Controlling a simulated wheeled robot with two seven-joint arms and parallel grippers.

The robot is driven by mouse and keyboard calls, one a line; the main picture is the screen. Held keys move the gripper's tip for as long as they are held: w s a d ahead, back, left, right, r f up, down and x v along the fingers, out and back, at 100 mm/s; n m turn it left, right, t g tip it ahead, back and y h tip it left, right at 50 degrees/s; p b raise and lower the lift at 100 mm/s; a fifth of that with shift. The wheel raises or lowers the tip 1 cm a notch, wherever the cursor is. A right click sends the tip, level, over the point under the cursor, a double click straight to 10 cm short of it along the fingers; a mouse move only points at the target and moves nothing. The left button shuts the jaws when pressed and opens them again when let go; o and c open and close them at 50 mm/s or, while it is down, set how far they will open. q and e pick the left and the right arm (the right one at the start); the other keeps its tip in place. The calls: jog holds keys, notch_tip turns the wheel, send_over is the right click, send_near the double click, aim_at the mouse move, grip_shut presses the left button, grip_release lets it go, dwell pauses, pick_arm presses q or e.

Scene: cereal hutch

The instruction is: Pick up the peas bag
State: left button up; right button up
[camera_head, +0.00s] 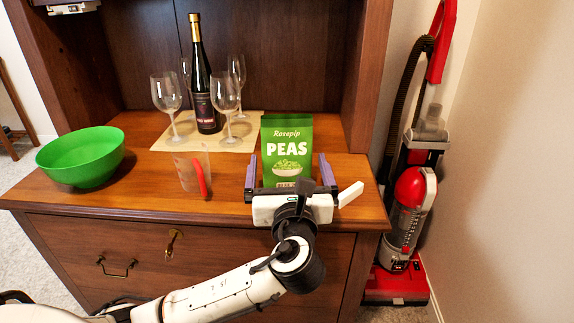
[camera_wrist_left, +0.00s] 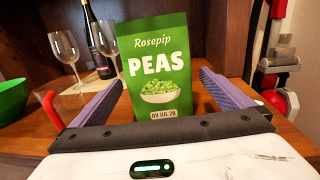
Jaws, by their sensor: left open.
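The green peas bag (camera_head: 287,148) stands upright on the wooden hutch counter, near its right end. It also shows in the left wrist view (camera_wrist_left: 155,62), with its printed front facing me. My left gripper (camera_head: 288,172) is open, with its two purple fingers on either side of the bag. In the left wrist view the fingers (camera_wrist_left: 160,90) are apart, with a gap to the bag on each side; the bag's bottom edge is hidden behind the gripper's dark bar. My right gripper is not in view.
A dark wine bottle (camera_head: 202,85) and several wine glasses (camera_head: 225,92) stand on a beige mat (camera_head: 160,143) behind and left. A clear cup with a red handle (camera_head: 199,177) stands left of the gripper. A green bowl (camera_head: 82,157) is farther left. A red vacuum (camera_head: 410,200) stands right.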

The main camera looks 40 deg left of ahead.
aim_at(287, 161)
pick_arm(q)
jog(key=shift+b+x, duration=0.35)
jog(key=shift+x, duration=1.6)
jog(key=shift+s+a, duration=0.1)
jog(key=c, duration=1.3)
jog(key=shift+c, duration=0.4)
jog(key=shift+r, duration=0.2)
